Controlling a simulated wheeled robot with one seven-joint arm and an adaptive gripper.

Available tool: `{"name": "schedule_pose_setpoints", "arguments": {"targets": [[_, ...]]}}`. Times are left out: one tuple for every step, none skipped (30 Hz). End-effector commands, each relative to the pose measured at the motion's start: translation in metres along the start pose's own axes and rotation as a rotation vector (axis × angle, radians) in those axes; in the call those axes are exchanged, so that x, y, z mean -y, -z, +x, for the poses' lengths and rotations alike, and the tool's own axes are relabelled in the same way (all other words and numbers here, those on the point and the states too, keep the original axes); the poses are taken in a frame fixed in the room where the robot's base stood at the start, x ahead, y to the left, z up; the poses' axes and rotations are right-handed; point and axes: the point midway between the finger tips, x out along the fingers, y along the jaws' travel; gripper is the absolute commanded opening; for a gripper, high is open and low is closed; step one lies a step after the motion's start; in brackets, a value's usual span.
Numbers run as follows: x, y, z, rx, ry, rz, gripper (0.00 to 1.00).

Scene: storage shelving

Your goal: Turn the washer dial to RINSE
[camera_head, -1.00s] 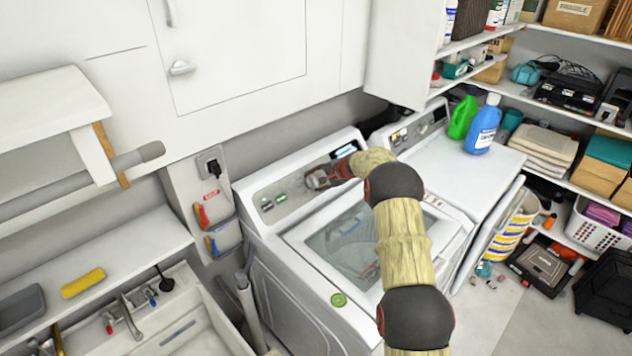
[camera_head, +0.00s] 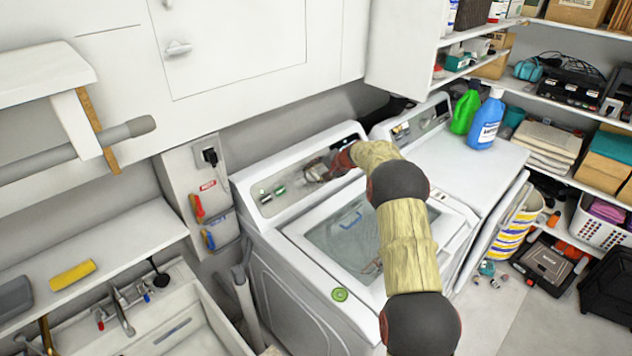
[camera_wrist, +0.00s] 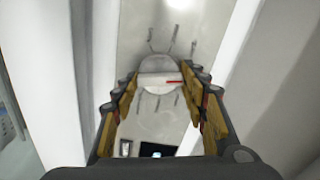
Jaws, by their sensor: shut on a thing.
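The washer (camera_head: 300,235) stands against the wall, with its control panel (camera_head: 285,195) along the back. In the wrist view the dial (camera_wrist: 157,92) is a round grey knob with a raised bar across it. A red mark lies at the bar's right end, and short dark lines surround the dial. My gripper (camera_wrist: 161,78) is shut on the dial, one finger on each side of it. In the head view my gripper (camera_head: 314,174) is at the panel and hides the dial. The lettering around the dial is too small to read, so I cannot tell where RINSE is.
Small green-lit knobs (camera_head: 279,190) sit on the panel left of my gripper. A second white machine (camera_head: 455,160) stands to the right, carrying green (camera_head: 465,112) and blue (camera_head: 485,122) bottles. A cabinet (camera_head: 240,50) is above and a sink (camera_head: 180,325) at lower left.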

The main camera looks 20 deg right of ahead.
Motion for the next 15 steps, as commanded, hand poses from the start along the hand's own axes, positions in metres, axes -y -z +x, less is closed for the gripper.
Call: {"name": "schedule_pose_setpoints", "arguments": {"targets": [[-0.0062, -0.0016, 0.0057, 0.000, 0.000, -0.042, 0.18], [-0.0058, -0.0014, 0.0055, -0.001, 0.001, -0.069, 0.18], [-0.0060, -0.0012, 0.0056, -0.002, 0.001, -0.105, 0.18], [-0.0062, -0.0013, 0.0058, -0.001, 0.000, -0.133, 0.18], [-0.0060, -0.0013, 0.0056, -0.001, 0.001, -0.159, 0.18], [-0.0059, -0.0014, 0.0055, -0.001, 0.001, -0.198, 0.18], [-0.0060, -0.0015, 0.0057, -0.001, 0.001, -0.225, 0.18], [-0.0061, -0.0014, 0.0058, -0.001, 0.001, -0.253, 0.18], [-0.0064, -0.0015, 0.0058, -0.001, 0.000, -0.292, 0.18], [-0.0062, -0.0016, 0.0056, -0.001, 0.000, -0.320, 0.18], [-0.0058, -0.0015, 0.0054, 0.000, 0.000, -0.349, 0.18], [-0.0059, -0.0015, 0.0055, 0.000, 0.000, -0.387, 0.18], [-0.0060, -0.0014, 0.0055, 0.000, 0.000, -0.415, 0.18], [-0.0058, -0.0014, 0.0054, -0.001, 0.000, -0.443, 0.18], [-0.0053, -0.0013, 0.0050, -0.001, 0.000, -0.481, 0.18]]}}
